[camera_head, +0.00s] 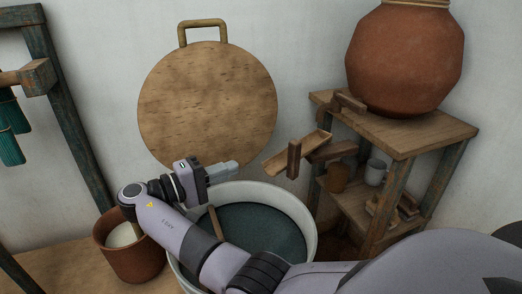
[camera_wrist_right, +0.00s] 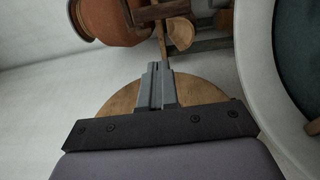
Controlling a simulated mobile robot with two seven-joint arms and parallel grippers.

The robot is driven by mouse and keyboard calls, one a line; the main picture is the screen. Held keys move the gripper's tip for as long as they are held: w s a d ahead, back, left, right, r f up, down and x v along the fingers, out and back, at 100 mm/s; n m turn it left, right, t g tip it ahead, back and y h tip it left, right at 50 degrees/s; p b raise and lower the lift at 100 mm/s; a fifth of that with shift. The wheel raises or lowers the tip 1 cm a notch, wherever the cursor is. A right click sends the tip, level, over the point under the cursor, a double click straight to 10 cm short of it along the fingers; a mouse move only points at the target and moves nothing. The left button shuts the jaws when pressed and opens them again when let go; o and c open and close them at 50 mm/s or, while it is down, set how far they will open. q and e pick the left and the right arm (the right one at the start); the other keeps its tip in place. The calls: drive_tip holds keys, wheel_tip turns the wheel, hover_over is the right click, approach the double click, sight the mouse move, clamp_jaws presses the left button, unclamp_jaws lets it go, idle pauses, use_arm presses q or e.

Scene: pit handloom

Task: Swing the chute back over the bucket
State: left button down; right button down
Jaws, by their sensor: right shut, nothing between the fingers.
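The chute (camera_head: 304,153) is a short wooden trough with an upright wooden block on its side. It juts left from the small shelf stand. In the head view its lower end shows above the back right rim of the bucket; I cannot tell whether it overhangs the bucket. The bucket (camera_head: 309,222) is pale-rimmed and holds dark teal liquid; its rim also shows at the right of the right wrist view (camera_wrist_right: 257,60). My right gripper (camera_head: 236,167) is shut and empty, above the bucket's back left rim, left of and apart from the chute. My left gripper is out of view.
A round wooden lid (camera_head: 208,105) leans on the wall behind. A clay pot (camera_head: 405,60) stands on the shelf stand (camera_head: 400,135), with cups below. A brown pot (camera_head: 135,259) stands left of the bucket. A stick (camera_head: 215,221) rests in the bucket.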

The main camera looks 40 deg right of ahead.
sight(274, 170)
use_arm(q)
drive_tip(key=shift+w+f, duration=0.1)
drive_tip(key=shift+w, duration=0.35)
use_arm(e)
drive_tip(key=shift+w+a+r, duration=0.35)
drive_tip(key=shift+a+r, duration=0.2)
drive_tip(key=shift+a, duration=0.15)
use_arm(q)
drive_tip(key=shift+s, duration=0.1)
